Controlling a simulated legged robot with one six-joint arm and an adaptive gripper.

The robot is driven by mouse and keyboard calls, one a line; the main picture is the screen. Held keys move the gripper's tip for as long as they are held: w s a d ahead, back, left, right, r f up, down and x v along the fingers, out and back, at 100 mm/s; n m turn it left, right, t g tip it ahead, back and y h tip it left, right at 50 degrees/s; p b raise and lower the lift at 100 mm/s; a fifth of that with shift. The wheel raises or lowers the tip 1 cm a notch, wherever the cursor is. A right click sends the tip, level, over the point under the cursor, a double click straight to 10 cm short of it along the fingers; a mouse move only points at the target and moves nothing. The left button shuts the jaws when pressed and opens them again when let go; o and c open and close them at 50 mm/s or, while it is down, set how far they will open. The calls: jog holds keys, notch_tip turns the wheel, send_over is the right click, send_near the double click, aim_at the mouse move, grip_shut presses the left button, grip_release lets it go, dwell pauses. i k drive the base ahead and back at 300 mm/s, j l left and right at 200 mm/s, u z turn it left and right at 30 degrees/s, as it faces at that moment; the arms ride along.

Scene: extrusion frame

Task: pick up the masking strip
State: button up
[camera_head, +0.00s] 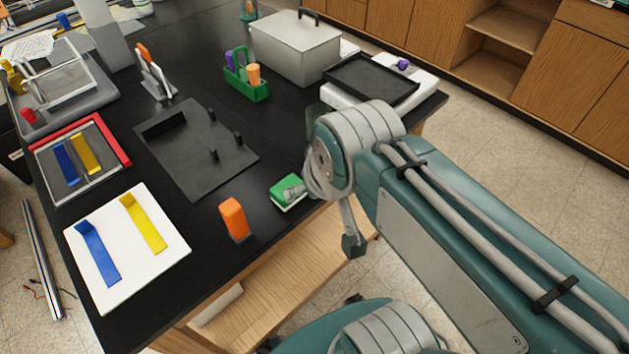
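Several strips could be the masking strip, and I cannot tell which is meant. A blue strip (98,254) and a yellow strip (144,223) lie apart on a white board (132,276) at the table's front left. Another blue strip (66,165) and yellow strip (85,154) lie on a grey panel with a red edge (95,118) behind it. My arm comes in from the right. My gripper is mostly hidden behind the arm; a grey part with a dark tip (353,243), seemingly a finger, hangs past the table's front edge, far right of the strips.
An orange block (234,219) and a green-and-white block (288,192) stand near the front edge of the black table (200,262). A dark plate with pegs (190,167) lies mid-table. A green caddy (248,88), a lidded metal box (296,52) and a black tray (371,84) stand behind.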

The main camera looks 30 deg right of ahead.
aim_at(109, 273)
jog(key=u, duration=1.45)
jog(key=i+j+z, duration=0.15)
jog(key=j+z, duration=0.15)
jog(key=i+j+z, duration=0.25)
jog(key=j, duration=0.25)
jog(key=j+z, duration=0.3)
jog(key=j, duration=0.05)
